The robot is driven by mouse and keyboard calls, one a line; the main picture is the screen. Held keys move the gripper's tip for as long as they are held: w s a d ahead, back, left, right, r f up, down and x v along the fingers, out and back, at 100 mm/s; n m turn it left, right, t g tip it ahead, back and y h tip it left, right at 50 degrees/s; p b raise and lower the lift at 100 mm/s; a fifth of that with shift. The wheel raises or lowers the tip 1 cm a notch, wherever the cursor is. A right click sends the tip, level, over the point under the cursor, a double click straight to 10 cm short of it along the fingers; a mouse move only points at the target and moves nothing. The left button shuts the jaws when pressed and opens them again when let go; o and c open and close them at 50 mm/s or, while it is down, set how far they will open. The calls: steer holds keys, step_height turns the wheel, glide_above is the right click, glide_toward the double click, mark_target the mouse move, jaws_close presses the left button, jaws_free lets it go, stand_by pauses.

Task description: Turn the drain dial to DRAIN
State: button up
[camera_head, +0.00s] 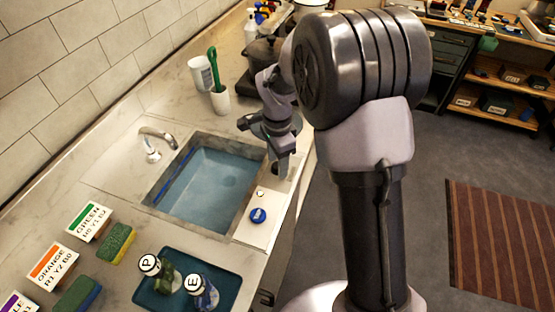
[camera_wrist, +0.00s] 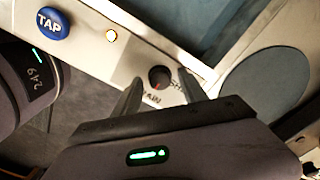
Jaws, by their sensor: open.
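The drain dial (camera_wrist: 159,78) is a small dark round knob with a small red mark, set in the pale panel beside the sink. Lettering next to it is partly hidden by my fingers; I cannot tell for sure where the mark points. My gripper (camera_wrist: 161,87) is open, one finger on each side of the dial. I cannot tell whether the fingers touch it. In the head view my gripper (camera_head: 282,165) points down over the panel at the sink's right edge, and the dial is hidden there.
A blue TAP button (camera_wrist: 53,23) and a small lit lamp (camera_wrist: 111,35) share the panel. The sink (camera_head: 213,182) holds bluish water. A faucet (camera_head: 152,145), a white cup with a green brush (camera_head: 214,70), a tray with two bottles (camera_head: 150,295) and colour cards (camera_head: 88,222) stand around it.

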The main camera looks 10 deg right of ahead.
step_height(320, 180, up, 17)
steer(key=p, duration=0.6)
steer(key=shift+r, duration=0.2)
